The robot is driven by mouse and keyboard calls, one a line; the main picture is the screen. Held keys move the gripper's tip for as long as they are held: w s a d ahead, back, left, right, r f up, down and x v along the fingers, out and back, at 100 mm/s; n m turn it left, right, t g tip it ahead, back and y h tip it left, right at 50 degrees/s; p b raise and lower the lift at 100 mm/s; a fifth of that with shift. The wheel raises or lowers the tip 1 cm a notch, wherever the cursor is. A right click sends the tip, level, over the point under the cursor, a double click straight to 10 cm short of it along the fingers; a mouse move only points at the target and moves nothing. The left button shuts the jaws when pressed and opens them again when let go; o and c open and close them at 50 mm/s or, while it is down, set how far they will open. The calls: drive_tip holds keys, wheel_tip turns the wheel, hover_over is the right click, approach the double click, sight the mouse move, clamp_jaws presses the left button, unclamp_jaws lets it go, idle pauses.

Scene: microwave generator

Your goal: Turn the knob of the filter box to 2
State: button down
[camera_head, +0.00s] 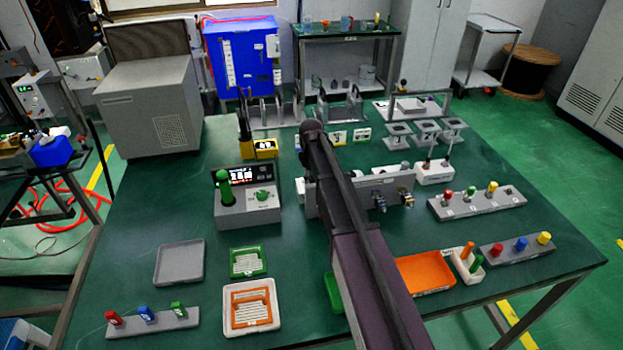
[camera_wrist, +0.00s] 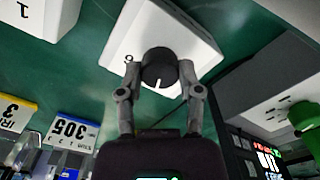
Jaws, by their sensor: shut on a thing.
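The filter box is a white box (camera_wrist: 190,35) in the wrist view, with a round black knob (camera_wrist: 159,66) on its face. A white pointer line on the knob points down in that picture.
A grey control box with a green lever (camera_head: 224,187) stands left of my arm; its lever also shows at the right edge of the wrist view. An orange tray (camera_head: 425,274) lies at front right.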

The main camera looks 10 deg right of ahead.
drive_tip(key=shift+m, duration=0.3)
drive_tip(key=shift+c, duration=1.3)
unclamp_jaws()
